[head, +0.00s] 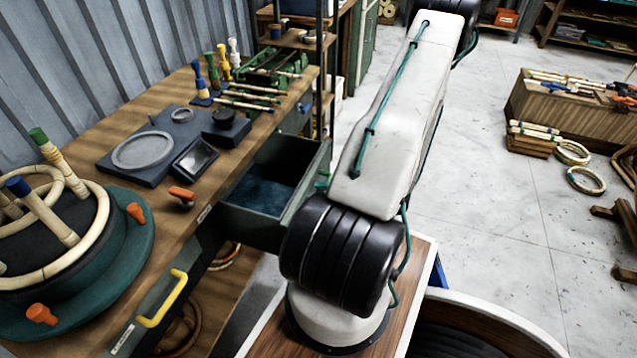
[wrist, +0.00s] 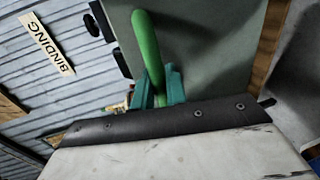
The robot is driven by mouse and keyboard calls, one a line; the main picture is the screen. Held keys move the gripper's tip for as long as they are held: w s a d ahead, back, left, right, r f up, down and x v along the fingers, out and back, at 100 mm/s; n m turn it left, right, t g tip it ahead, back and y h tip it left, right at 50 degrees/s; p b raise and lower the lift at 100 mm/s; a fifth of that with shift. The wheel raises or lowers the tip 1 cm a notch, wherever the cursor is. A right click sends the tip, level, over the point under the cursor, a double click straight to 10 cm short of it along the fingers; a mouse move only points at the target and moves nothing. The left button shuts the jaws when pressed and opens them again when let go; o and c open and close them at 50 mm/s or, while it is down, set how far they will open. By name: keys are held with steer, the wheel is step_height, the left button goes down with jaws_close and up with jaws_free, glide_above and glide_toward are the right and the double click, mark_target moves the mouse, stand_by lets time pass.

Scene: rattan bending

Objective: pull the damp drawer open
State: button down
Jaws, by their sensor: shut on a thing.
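The dark green drawer (head: 278,222) stands pulled well out from under the bench, and its inside shows dark blue-grey. In the wrist view its grey-green front (wrist: 205,55) fills the upper middle. The green bar handle (wrist: 146,40) runs down between the teal fingers of my gripper (wrist: 159,86), which is shut on it. In the head view a small green bit (head: 323,181) shows at the drawer's outer edge, beside my arm. My arm hides most of the gripper and handle there. I cannot read a label on this drawer.
The bench top (head: 225,190) carries a dark tray set (head: 150,152), an orange-handled tool (head: 182,193) and a round teal jig (head: 125,270). A nearer bench drawer has a yellow handle (head: 163,298) and looks shut. Open floor (head: 480,200) lies to the right.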

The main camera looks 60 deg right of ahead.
steer(key=shift+s, duration=0.25)
steer(key=c, duration=1.5)
jaws_free()
steer(key=shift+o, duration=0.2)
steer(key=shift+s, duration=0.15)
steer(key=v, duration=0.7)
steer(key=shift+s, duration=0.25)
steer(key=shift+d, duration=0.1)
